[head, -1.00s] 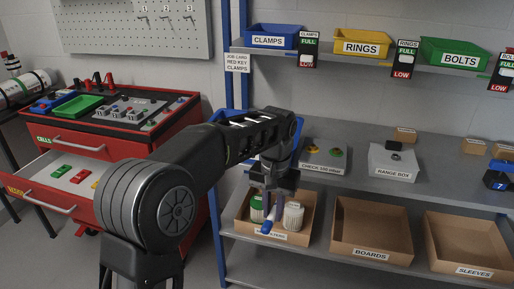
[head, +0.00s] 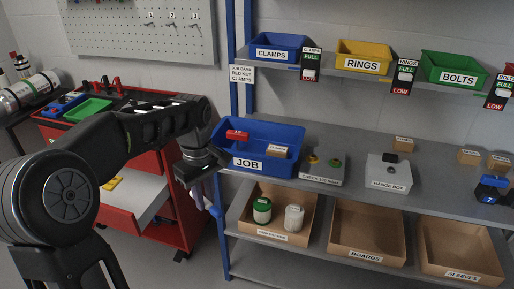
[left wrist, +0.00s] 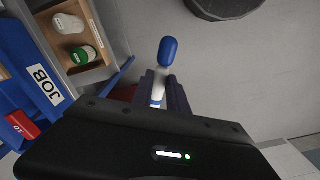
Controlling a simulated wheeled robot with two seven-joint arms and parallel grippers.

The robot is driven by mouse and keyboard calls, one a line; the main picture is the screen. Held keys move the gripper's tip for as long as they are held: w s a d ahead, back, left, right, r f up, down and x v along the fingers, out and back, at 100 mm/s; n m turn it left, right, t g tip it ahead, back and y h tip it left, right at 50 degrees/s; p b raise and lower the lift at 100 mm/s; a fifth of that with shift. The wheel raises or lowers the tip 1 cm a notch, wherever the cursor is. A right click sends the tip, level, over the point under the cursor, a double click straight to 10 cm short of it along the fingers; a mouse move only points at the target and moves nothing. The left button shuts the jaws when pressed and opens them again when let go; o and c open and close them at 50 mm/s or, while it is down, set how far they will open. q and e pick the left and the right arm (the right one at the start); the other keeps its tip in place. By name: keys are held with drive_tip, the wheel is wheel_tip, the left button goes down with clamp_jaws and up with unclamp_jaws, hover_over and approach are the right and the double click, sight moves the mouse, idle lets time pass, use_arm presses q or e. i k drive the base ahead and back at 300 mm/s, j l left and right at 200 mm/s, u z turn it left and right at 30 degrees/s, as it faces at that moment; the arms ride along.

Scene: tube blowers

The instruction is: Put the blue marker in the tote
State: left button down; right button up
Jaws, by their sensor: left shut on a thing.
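The blue marker has a white body and a blue cap (left wrist: 168,51). My left gripper (left wrist: 160,88) is shut on it, and the cap end sticks out beyond the fingers. In the head view my left gripper (head: 206,195) hangs just left of the shelf unit, below and left of the tote, with the marker mostly hidden by the fingers. The blue tote labelled JOB (head: 228,152) stands on the middle shelf with a red block (head: 237,134) and a small cardboard box (head: 277,151) inside. The tote also shows at the left of the left wrist view (left wrist: 30,62). My right gripper is out of view.
A blue shelf post (head: 221,240) stands close beside the gripper. A cardboard bin (head: 272,246) on the lower shelf holds a green and a white container. The red cabinet (head: 150,222) has an open drawer behind my arm. A grey box (head: 322,172) stands right of the tote.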

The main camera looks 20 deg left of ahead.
sight(264, 148)
drive_tip(key=i, duration=1.45)
